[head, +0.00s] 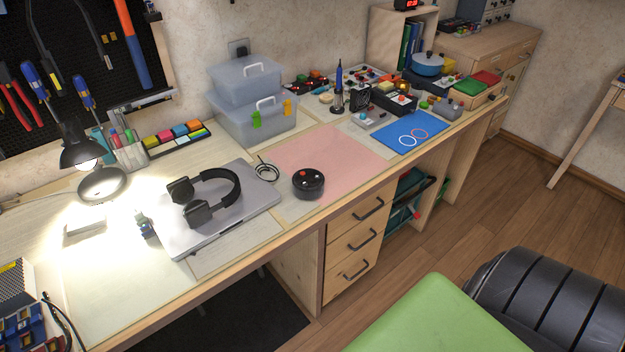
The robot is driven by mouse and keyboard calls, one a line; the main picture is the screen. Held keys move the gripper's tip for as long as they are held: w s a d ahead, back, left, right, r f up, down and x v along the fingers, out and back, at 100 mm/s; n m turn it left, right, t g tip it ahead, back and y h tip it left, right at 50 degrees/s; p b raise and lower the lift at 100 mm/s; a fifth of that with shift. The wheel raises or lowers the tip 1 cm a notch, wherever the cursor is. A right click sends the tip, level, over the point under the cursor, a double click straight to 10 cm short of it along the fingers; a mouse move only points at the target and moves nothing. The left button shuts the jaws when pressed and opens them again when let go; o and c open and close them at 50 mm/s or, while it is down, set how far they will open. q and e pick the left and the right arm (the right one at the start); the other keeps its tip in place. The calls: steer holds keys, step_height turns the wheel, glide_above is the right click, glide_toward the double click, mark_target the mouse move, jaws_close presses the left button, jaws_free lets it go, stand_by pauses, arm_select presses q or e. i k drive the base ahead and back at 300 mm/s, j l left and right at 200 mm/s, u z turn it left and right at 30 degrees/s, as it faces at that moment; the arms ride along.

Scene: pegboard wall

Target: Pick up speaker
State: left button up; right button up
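A short round black device with orange-red marks on top (308,183), which looks like the speaker, sits upright on the workbench. It stands near the front edge, on the pink mat's (330,155) left front part. Its top and front side are uncovered. Neither of my grippers is in the head view.
Black headphones (218,197) lie on a closed silver laptop (180,238) left of the device. A coiled black cable (266,172) lies close behind it. Clear plastic boxes (252,115) stand farther back. A green flat surface (440,318) and black ribbed shape (550,300) occupy the front right.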

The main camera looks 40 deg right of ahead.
mark_target(314, 189)
steer(key=l+u, duration=0.1)
steer(key=l, duration=0.5)
steer(key=k+l+u, duration=0.1)
steer(key=l, duration=0.55)
steer(key=l+u, duration=0.1)
steer(key=l, duration=0.5)
steer(key=k+l+u, duration=0.1)
steer(key=l, duration=0.5)
steer(key=k, duration=0.05)
